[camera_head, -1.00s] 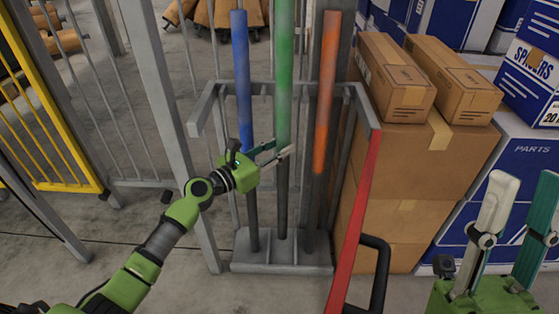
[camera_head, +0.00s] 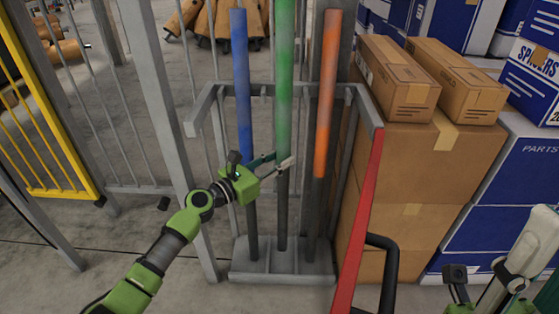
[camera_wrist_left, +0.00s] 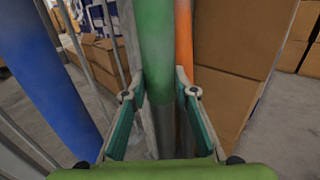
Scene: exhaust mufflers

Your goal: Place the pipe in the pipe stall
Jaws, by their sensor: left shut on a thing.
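The pipe stall (camera_head: 282,279) is a grey metal frame with a tray-like base and an upper rail. A green-topped pipe (camera_head: 284,85) stands upright in its middle, between a blue-topped pipe (camera_head: 241,80) and an orange-topped pipe (camera_head: 327,95). The green pipe's dark lower end reaches into the base. My left gripper (camera_head: 277,163) is shut on the green pipe near where green turns dark. In the left wrist view its fingers (camera_wrist_left: 160,98) flank the green pipe (camera_wrist_left: 156,45). My right gripper (camera_head: 525,268) is at the lower right, partly cut off, its fingers apart and empty.
Stacked cardboard boxes (camera_head: 415,180) stand close to the right of the stall. Blue and white boxes (camera_head: 520,190) are further right. A red bar (camera_head: 357,225) runs along the stall's right front. Grey fencing and a yellow gate (camera_head: 62,192) are on the left.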

